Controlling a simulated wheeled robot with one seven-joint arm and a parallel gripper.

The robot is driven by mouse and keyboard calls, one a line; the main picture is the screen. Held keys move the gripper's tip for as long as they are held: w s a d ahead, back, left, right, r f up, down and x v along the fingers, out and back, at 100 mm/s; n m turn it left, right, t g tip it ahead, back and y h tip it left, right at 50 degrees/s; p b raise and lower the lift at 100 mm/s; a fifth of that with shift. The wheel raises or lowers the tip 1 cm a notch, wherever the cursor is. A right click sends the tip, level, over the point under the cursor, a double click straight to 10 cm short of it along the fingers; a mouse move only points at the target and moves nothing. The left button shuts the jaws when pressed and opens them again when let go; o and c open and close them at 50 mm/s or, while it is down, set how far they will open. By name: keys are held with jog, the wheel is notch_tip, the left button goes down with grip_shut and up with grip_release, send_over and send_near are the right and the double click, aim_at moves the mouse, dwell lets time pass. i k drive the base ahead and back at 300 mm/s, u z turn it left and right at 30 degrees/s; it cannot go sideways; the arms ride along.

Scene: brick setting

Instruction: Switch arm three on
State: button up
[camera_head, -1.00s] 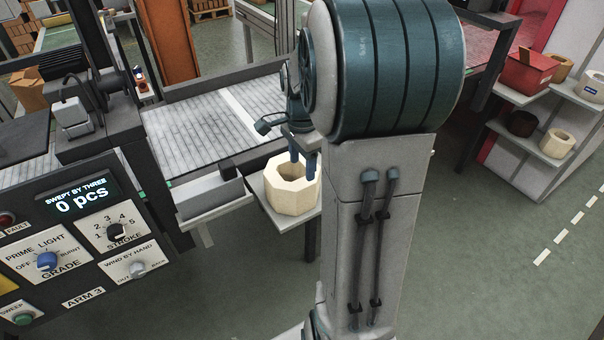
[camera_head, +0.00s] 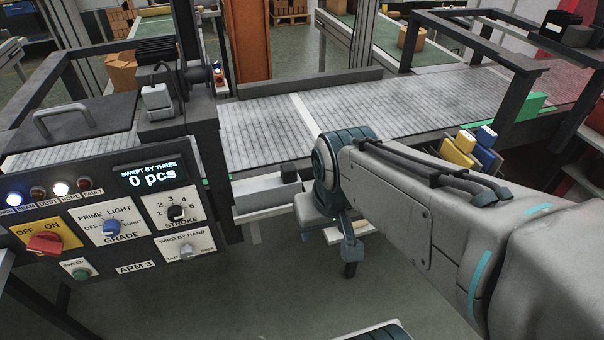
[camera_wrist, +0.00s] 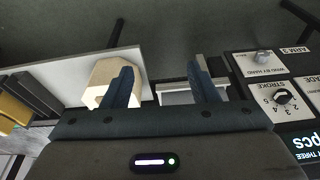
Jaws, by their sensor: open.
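The ARM 3 control panel (camera_head: 135,240) stands at the left of the head view. Its yellow OFF/ON plate (camera_head: 70,236) carries a red rotary switch (camera_head: 44,243); I cannot tell surely which word it points to. Two lamps above it glow, and the display (camera_head: 150,175) is lit, reading "0 pcs". My gripper (camera_head: 348,262) is to the right of the panel, pointing down, apart from it. In the wrist view my gripper (camera_wrist: 163,88) is open and empty; the panel's STROKE knob (camera_wrist: 284,97) shows at the right, the red switch out of view.
The panel also has a GRADE knob (camera_head: 112,227), a WIND BY HAND knob (camera_head: 186,251) and a green SWEEP button (camera_head: 80,274). A roller conveyor (camera_head: 260,130) runs behind. A cream octagonal ring (camera_wrist: 105,75) sits on a shelf past one finger. The floor before the panel is clear.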

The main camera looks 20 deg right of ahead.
aim_at(48, 243)
jog(key=u, duration=1.75)
